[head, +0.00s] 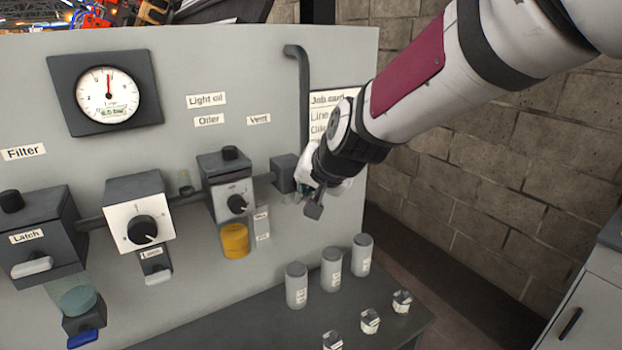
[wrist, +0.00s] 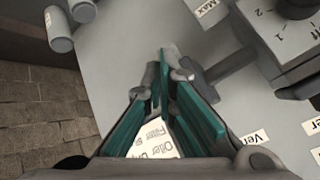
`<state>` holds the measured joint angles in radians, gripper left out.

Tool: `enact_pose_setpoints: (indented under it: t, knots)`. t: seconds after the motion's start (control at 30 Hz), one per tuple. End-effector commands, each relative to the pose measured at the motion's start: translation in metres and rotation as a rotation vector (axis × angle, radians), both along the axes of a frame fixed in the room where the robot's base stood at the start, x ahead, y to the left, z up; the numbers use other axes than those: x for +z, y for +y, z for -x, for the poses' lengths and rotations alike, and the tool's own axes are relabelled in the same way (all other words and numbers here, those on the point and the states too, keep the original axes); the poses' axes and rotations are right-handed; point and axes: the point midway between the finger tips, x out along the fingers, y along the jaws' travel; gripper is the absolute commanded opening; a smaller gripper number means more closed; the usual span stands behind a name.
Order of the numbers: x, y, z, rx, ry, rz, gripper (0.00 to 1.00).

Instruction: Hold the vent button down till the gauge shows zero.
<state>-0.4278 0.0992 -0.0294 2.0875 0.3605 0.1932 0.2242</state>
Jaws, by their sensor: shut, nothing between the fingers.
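The round gauge (head: 108,95) is at the upper left of the grey panel in the head view. Its red needle points almost straight up; its numbers are too small to read. The "Vent" label (head: 259,119) sits above a dark block (head: 284,173) at the right end of the pipe. My gripper (head: 303,190) is at the right side of this block, shut and empty. The wrist view shows its teal-padded fingers (wrist: 168,72) beside the dark pipe fitting (wrist: 215,68). I cannot make out the vent button; my gripper may hide it. Contact is unclear.
To the left are the oiler unit (head: 228,170) with a yellow cup, a dial unit (head: 138,215) and the filter (head: 40,235). Several grey canisters (head: 331,268) and small fittings (head: 370,321) stand on the bench below. A job card (head: 328,100) is behind my arm.

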Motion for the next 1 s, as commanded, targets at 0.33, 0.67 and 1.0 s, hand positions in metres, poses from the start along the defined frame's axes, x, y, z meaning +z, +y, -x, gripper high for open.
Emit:
enact_pose_setpoints:
  t: [0.33, 0.67, 1.0]
  knots:
    - [0.0003, 0.0023, -0.0032, 0.000, 0.000, 0.000, 0.00]
    - [-0.0003, 0.0042, -0.0062, 0.000, 0.001, 0.001, 0.00]
    - [0.0002, 0.0062, -0.0094, 0.000, -0.001, 0.001, 0.00]
